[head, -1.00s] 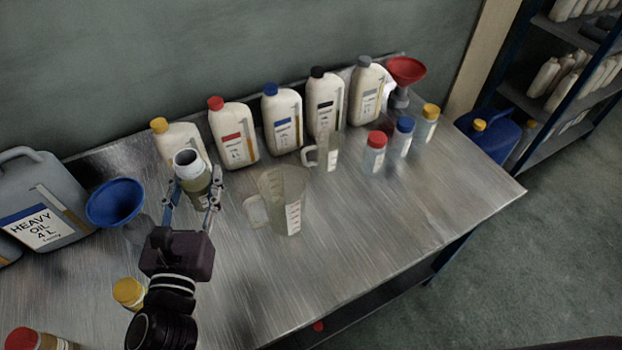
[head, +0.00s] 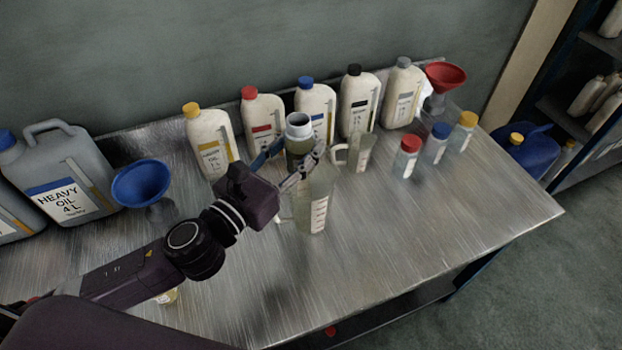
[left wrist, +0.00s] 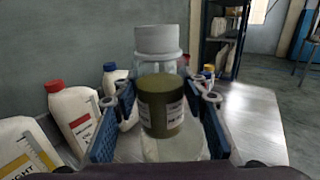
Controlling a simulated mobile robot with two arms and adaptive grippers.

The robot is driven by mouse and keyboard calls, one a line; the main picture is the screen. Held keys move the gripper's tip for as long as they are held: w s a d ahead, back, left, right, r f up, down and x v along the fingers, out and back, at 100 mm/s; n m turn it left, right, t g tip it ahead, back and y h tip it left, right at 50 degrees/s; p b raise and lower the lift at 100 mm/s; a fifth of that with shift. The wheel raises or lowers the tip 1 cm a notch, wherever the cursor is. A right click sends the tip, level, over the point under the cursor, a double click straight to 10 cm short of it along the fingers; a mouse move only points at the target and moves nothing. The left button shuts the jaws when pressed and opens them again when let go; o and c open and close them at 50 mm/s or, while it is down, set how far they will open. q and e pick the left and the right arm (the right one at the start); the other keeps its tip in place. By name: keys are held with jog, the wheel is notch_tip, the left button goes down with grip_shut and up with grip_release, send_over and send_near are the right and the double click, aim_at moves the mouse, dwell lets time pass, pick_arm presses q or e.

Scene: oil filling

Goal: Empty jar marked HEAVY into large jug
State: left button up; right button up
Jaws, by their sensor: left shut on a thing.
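The jar is upright, held above the table at the back left of the large clear jug (head: 318,205). In the left wrist view the jar (left wrist: 160,105) stands between the fingers; its label is too small to read. My right gripper is not in view.
Several white bottles with coloured caps (head: 264,125) line the back of the metal table (head: 430,230). A blue funnel (head: 142,184) and grey canisters (head: 62,175) are at left. A red funnel (head: 445,76) and small capped jars (head: 407,157) are at right. The front right is clear.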

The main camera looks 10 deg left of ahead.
pick_arm(q)
jog(key=shift+w+d+f+m+g+h+b, duration=0.3)
jog(key=shift+w+m+g+h+b, duration=0.1)
jog(key=shift+w+m+h, duration=0.25)
jog(key=shift+w+d+f+m+g+h+b, duration=0.2)
jog(key=shift+w+f+m+g+h+b, duration=0.2)
jog(key=shift+w+h, duration=0.3)
jog(key=w+a+f+m+g+h+b, duration=0.3)
jog(key=w+a+f+h+b, duration=0.1)
jog(key=w+a+f+b, duration=0.1)
jog(key=shift+w+a+f+m+g+b, duration=0.35)
jog(key=shift+w+a, duration=0.45)
jog(key=shift+a, duration=0.6)
jog(key=shift+h, duration=0.25)
